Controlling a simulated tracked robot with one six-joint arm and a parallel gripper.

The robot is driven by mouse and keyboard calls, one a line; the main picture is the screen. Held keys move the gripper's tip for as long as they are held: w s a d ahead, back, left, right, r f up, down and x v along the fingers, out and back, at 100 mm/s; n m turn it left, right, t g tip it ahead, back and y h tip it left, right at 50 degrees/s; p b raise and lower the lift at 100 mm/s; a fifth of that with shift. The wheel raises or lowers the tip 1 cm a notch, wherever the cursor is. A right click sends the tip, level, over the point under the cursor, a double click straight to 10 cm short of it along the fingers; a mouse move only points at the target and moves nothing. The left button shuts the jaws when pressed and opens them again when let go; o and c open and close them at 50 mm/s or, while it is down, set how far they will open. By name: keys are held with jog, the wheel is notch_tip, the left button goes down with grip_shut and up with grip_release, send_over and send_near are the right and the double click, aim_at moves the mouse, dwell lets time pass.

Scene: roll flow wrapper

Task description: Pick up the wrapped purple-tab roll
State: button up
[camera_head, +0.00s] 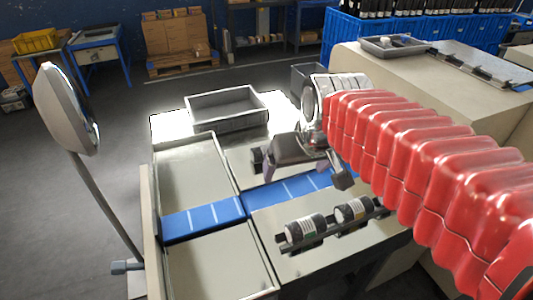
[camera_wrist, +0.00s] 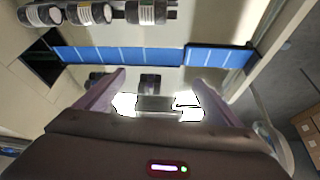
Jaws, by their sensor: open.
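My gripper (camera_head: 306,182) hangs over the machine table near the blue belt, its jaws apart and nothing between them touching. In the wrist view my gripper (camera_wrist: 159,78) shows its two fingers spread. A dark roll (camera_wrist: 150,83) appears between the fingers in that view, beyond the tips, and another dark roll (camera_wrist: 97,80) lies by the left finger. One dark roll (camera_head: 257,160) shows left of my gripper in the head view. I cannot make out a purple tab on any roll.
A blue belt (camera_head: 203,218) crosses the table. A rack holds a roll with a green-marked label (camera_head: 305,229) and one with a yellowish label (camera_head: 352,211). A grey crate (camera_head: 228,122) stands behind. A mirror-like disc on a pole (camera_head: 68,107) stands left.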

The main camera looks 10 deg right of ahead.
jog(key=shift+o, duration=1.4)
jog(key=w, duration=0.8)
jog(key=n, duration=0.2)
send_over(266, 147)
jog(key=s, duration=0.5)
notch_tip(266, 147, down, 12)
jog(key=shift+d+r+g+y, duration=0.15)
jog(key=shift+d+g+y, duration=0.15)
jog(key=shift+d+g, duration=0.15)
jog(key=x, duration=0.8)
jog(key=shift+w+f, duration=0.2)
jog(key=shift+f, duration=0.05)
